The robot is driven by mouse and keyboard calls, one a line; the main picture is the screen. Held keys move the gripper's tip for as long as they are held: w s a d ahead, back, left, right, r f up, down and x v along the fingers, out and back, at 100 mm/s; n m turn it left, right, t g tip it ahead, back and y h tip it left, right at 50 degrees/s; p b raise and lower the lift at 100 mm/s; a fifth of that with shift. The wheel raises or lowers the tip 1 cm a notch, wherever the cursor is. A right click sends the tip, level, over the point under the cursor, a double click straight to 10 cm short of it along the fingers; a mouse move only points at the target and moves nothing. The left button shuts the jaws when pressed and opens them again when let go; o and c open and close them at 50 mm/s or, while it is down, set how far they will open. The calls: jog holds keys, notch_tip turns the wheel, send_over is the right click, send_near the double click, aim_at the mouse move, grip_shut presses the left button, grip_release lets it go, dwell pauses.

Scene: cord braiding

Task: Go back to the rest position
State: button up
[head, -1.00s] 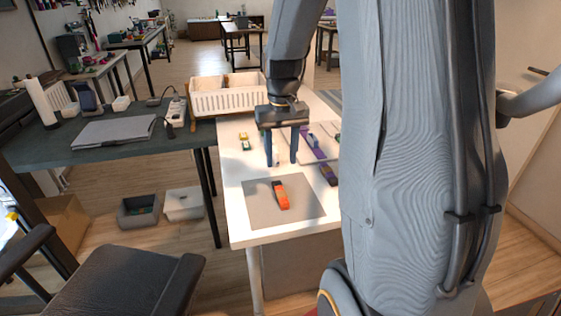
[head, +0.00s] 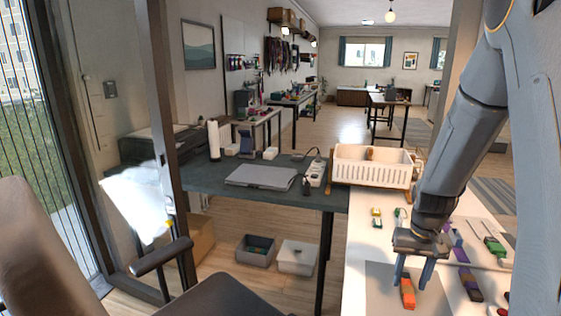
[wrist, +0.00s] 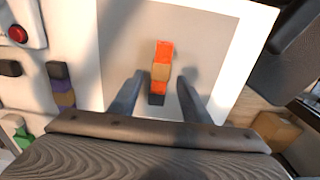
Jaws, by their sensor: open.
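My gripper (head: 413,272) is open and empty above the white table (head: 362,238), over the grey mat. An orange piece with a tan band and a dark end (head: 407,291) lies on the grey mat (head: 376,285) near the table's near edge. In the wrist view the orange piece (wrist: 162,72) shows ahead of and between my two fingers (wrist: 157,95), apart from them on the mat (wrist: 205,60). My arm comes down from the upper right in the head view and hides part of the table.
A white slatted bin (head: 372,168) stands at the table's back. Purple pieces (head: 468,284) and small coloured blocks (head: 376,217) lie on the table. A dark side table (head: 215,192) holds a grey laptop-like slab (head: 261,177). A chair (head: 215,295) stands at front left.

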notch_tip(320, 180, down, 2)
jog(key=shift+w+r, duration=0.15)
jog(key=shift+r, duration=1.2)
jog(key=shift+f, duration=0.1)
